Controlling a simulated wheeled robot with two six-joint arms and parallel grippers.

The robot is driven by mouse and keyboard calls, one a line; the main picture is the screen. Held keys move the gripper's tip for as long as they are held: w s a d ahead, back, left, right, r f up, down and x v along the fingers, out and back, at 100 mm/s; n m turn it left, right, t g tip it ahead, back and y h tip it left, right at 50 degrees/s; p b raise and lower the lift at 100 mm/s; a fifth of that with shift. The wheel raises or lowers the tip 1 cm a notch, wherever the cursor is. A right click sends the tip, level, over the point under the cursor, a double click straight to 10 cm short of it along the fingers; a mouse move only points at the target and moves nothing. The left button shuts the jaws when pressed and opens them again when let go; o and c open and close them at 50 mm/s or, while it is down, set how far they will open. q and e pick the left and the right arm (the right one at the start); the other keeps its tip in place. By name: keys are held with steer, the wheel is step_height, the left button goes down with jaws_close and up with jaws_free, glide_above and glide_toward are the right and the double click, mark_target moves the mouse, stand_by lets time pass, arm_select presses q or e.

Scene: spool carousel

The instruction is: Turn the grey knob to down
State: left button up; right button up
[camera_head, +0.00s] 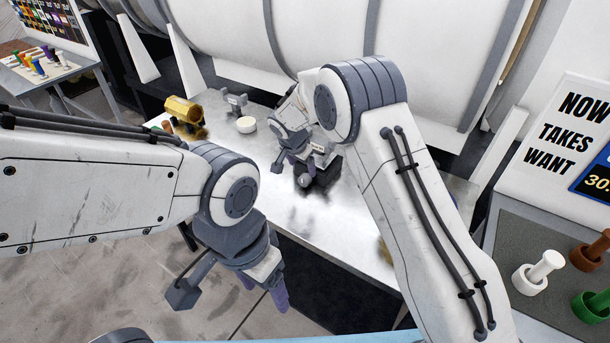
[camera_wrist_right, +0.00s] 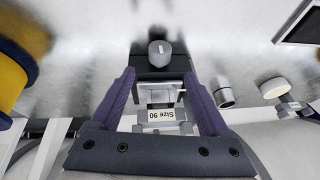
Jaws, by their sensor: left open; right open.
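The grey knob (camera_head: 304,180) sits on a black block (camera_head: 322,178) on the pale table, close below my right gripper (camera_head: 298,158). In the right wrist view the knob (camera_wrist_right: 160,56) shows a short white mark on top and lies beyond the open purple fingers (camera_wrist_right: 162,100), apart from them. A "Size 90" label (camera_wrist_right: 161,115) appears upside down between the fingers. My right gripper is open and empty. My left gripper (camera_head: 278,288) hangs in front of the table's near edge, away from the knob; it is open and its fingers partly overlap in this view.
A gold spool (camera_head: 184,108), a grey fixture (camera_head: 236,102) and a white round piece (camera_head: 247,125) stand on the table left of the knob. A large white drum (camera_head: 320,45) rises behind. A price sign (camera_head: 575,125) and several pegged pieces stand at the right.

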mark_target(303, 175)
steer(key=p+x, duration=0.2)
steer(key=x, duration=0.5)
steer(key=shift+p+x, duration=0.4)
steer(key=shift+x, duration=0.4)
steer(key=shift+c, duration=0.3)
jaws_close()
steer(key=shift+f+b, duration=0.15)
steer(key=shift+b, duration=0.4)
steer(key=h+b, duration=0.1)
steer(key=b, duration=0.2)
steer(key=g+h+b, duration=0.1)
steer(key=b, duration=0.1)
steer(key=shift+w+a+f+n+g+b, duration=0.2)
steer(key=shift+w+n+g+b, duration=0.1)
steer(key=shift+b, duration=0.1)
steer(key=shift+r+g+h+b, duration=0.2)
steer(key=shift+g+h+b, duration=0.15)
steer(key=shift+b, duration=0.2)
steer(key=shift+s+r+h, duration=0.1)
steer(key=shift+r+h, duration=0.1)
steer(key=shift+h, duration=0.05)
